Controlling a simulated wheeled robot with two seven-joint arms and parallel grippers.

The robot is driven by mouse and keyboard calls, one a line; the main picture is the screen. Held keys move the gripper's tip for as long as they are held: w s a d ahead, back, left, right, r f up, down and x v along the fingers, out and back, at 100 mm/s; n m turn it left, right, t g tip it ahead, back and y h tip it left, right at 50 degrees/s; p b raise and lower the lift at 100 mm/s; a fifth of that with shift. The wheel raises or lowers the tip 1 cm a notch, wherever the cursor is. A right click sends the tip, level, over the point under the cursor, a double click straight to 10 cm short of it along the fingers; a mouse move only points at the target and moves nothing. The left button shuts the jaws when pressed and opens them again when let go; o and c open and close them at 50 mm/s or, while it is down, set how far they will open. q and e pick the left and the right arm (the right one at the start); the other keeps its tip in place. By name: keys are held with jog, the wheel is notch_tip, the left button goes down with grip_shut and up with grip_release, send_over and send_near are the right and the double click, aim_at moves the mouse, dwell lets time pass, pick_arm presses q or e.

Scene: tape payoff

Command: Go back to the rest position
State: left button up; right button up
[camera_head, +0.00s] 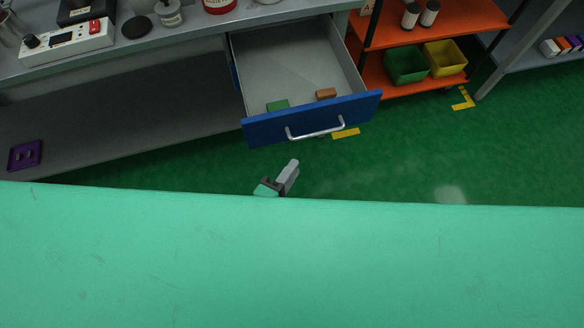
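My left gripper (287,174) shows as a small grey and dark tip above the edge of a large mint-green surface, which hides the rest of it. It is apart from the open drawer (290,128), in front of the blue drawer front and its silver handle. I cannot tell whether its fingers are open or shut, and I see nothing held in it. My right gripper is not in view.
In the drawer lie a green block (278,105) and an orange-brown block (326,94). The drawer juts out from the grey bench (190,40). An orange shelf (465,18) with a green bin (405,65) and yellow bin (444,58) stands right. Green floor (400,160) is clear.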

pick_arm(q)
jog(key=shift+f, duration=0.1)
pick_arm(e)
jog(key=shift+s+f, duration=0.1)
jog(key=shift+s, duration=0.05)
